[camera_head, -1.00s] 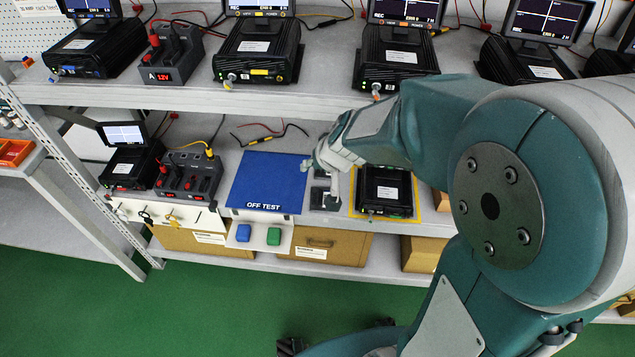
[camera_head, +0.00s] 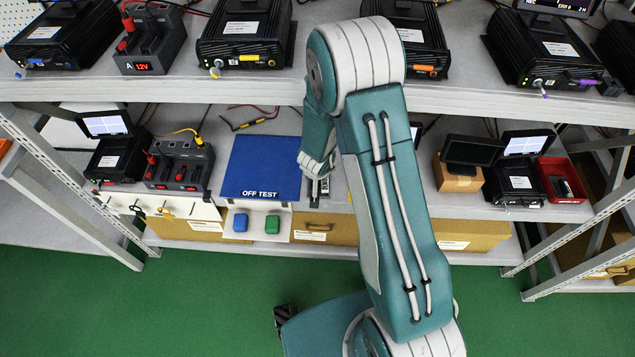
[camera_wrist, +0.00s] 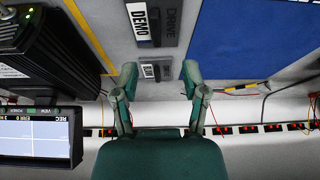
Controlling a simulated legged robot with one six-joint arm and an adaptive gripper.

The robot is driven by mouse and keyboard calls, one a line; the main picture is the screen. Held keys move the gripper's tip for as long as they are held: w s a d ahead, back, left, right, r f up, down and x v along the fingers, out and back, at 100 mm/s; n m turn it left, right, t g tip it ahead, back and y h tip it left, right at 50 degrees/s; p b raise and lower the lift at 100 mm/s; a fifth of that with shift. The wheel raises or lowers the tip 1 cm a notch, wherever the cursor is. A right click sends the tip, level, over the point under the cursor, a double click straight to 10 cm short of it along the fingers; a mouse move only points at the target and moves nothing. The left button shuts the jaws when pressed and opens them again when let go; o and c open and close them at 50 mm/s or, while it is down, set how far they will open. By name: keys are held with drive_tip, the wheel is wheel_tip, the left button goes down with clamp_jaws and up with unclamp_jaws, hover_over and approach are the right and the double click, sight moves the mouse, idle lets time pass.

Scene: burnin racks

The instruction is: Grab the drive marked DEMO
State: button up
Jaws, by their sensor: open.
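A dark drive (camera_wrist: 155,35) with a white DEMO label lies on the lower shelf in the wrist view, between the blue mat and a yellow border line. Below it in that view is a smaller dark piece (camera_wrist: 150,71) with a white label I cannot read. My gripper (camera_wrist: 158,78) is open and empty, its two fingers spread with the smaller piece between them in the picture and the drive beyond their tips. I cannot tell the height gap. In the head view my arm hides most of this spot; only a dark, labelled part (camera_head: 320,190) shows beside the OFF TEST mat.
The blue OFF TEST mat (camera_head: 265,168) is empty. A black recorder (camera_wrist: 45,55) with a screen (camera_wrist: 38,137) stands close on the left in the wrist view. A docking unit (camera_head: 180,166) stands left of the mat, and a red bin (camera_head: 562,180) is far right. The upper shelf (camera_head: 470,98) overhangs.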

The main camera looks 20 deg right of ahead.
sight(319, 182)
drive_tip(key=x, duration=0.8)
drive_tip(key=shift+d, duration=0.25)
clamp_jaws()
